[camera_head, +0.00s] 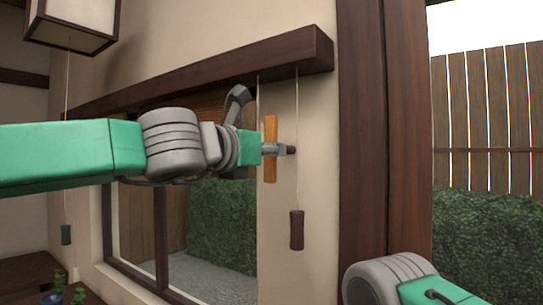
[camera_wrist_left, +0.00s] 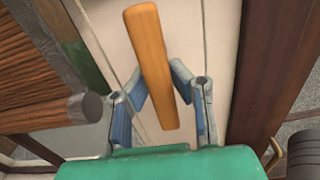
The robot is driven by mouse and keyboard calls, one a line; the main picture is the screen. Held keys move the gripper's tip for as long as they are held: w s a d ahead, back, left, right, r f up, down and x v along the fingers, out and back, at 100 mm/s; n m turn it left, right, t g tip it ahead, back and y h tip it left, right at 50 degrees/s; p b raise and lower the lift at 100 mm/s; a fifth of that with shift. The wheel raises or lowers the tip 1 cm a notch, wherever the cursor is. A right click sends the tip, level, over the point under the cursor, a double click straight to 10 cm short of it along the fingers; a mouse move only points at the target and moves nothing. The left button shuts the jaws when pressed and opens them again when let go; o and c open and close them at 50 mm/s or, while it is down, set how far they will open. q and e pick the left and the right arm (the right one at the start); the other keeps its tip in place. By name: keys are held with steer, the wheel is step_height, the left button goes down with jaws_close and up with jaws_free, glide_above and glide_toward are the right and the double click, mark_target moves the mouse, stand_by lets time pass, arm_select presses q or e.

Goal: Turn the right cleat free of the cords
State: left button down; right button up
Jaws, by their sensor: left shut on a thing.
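The cleat (camera_head: 270,175) is an orange wooden bar standing upright on the pale wall beside the window in the head view. In the left wrist view the cleat (camera_wrist_left: 148,50) runs slightly tilted between the fingers. My left gripper (camera_head: 278,149) reaches in from the left and is shut on the cleat at its middle; its fingers (camera_wrist_left: 164,88) flank the bar. One pale cord (camera_head: 258,90) comes down to the cleat's left, its lower part hidden by my gripper. Another cord (camera_head: 297,110) hangs to the right, ending in a dark wooden weight (camera_head: 297,230). Whether cord wraps the cleat is unclear. My right gripper is out of view.
A dark wooden beam (camera_head: 200,75) runs above the window, over my left arm. A dark post (camera_head: 372,150) stands right of the cleat. A lantern (camera_head: 75,22) hangs at upper left. Another weight (camera_head: 66,234) hangs at far left.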

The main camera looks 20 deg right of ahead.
arm_select(q)
steer(key=shift+f, duration=0.35)
steer(key=c, duration=1.5)
jaws_free()
steer(key=shift+o, duration=0.5)
steer(key=shift+r, duration=0.15)
steer(key=shift+a+r, duration=0.1)
steer(key=v, duration=1.2)
